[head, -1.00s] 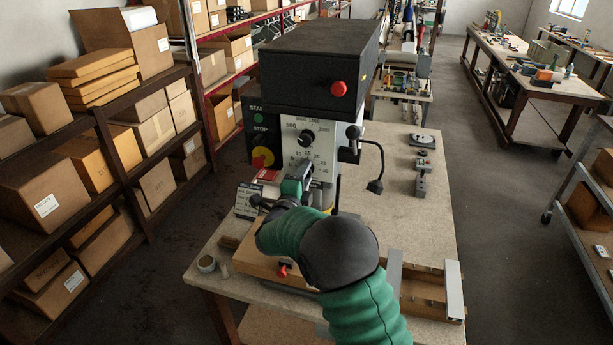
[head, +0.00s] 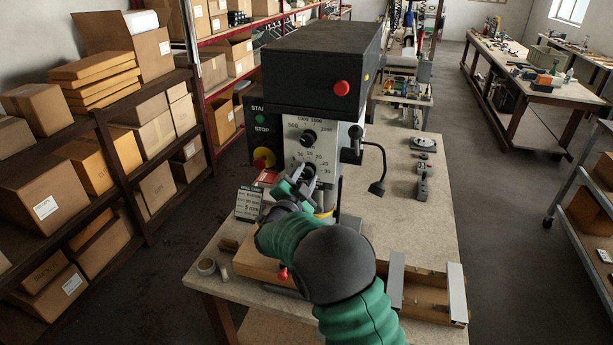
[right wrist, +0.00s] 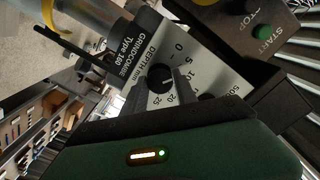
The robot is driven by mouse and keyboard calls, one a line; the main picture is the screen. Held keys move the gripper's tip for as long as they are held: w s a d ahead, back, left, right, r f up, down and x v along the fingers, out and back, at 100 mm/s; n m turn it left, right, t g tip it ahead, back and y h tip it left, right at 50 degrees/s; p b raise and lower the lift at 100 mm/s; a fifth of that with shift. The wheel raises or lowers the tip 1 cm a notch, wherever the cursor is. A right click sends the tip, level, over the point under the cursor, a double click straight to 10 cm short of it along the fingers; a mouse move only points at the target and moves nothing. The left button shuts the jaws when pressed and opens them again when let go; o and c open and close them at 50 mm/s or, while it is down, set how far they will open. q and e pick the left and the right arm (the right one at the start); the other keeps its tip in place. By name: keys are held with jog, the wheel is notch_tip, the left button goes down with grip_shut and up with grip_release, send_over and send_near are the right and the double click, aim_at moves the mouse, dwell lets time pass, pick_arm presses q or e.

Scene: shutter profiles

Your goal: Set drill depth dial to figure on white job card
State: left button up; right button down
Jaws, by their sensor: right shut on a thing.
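The drill press (head: 318,75) stands on the bench with its front panel facing me. The depth dial (right wrist: 160,77) is a black round knob on the pale panel marked DEPTH mm in the right wrist view. Its scale shows figures from 0 to 25. My right gripper (head: 308,180) is at the lower part of the panel, tilted, with its fingers closed around the dial. In the right wrist view the fingers (right wrist: 172,84) cover part of the knob, so I cannot read its setting surely. The job card (head: 248,203) stands left of the gripper; its lines are too small to read surely.
A second, upper knob (head: 307,138) and a red button (head: 341,88) are on the machine. A bent lamp arm (head: 378,180) hangs at the right. Cardboard boxes fill the shelves at left.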

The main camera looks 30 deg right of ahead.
jog(key=shift+a+f+n, duration=0.2)
jog(key=shift+f+n, duration=0.3)
jog(key=shift+n, duration=0.7)
jog(key=c, duration=1.2)
grip_release()
jog(key=shift+o, duration=1.2)
jog(key=shift+r, duration=0.15)
jog(key=shift+r+p, duration=0.1)
jog(key=shift+p, duration=0.2)
